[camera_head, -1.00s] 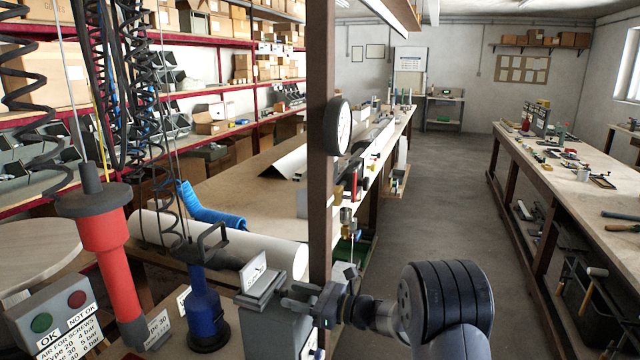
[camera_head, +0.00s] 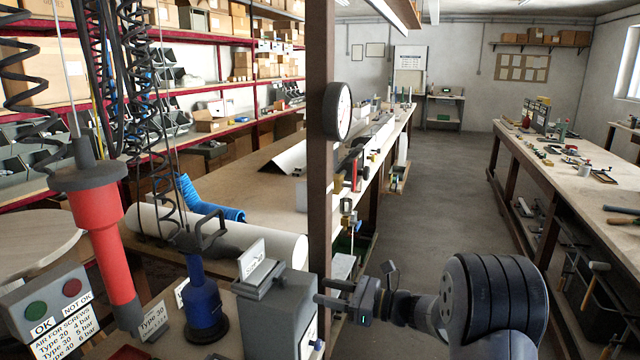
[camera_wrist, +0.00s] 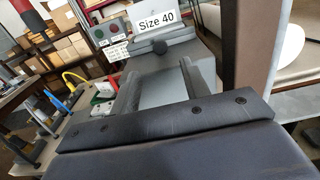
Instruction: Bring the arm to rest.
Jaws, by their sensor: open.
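My gripper (camera_head: 328,292) is at the lower middle of the head view, just right of a grey box (camera_head: 278,318) with a small sign on top (camera_head: 252,258). Its jaws point left toward the box and look empty. In the wrist view, the two fingers of my gripper (camera_wrist: 157,85) stand apart. My arm (camera_head: 495,300) is bent at the lower right, over the aisle.
A brown post (camera_head: 319,150) with a round gauge (camera_head: 337,111) rises close to the gripper. A blue tool (camera_head: 203,305) and a red hanging tool (camera_head: 100,210) stand left. A workbench (camera_head: 560,165) is on the right. The aisle floor (camera_head: 435,190) between is clear.

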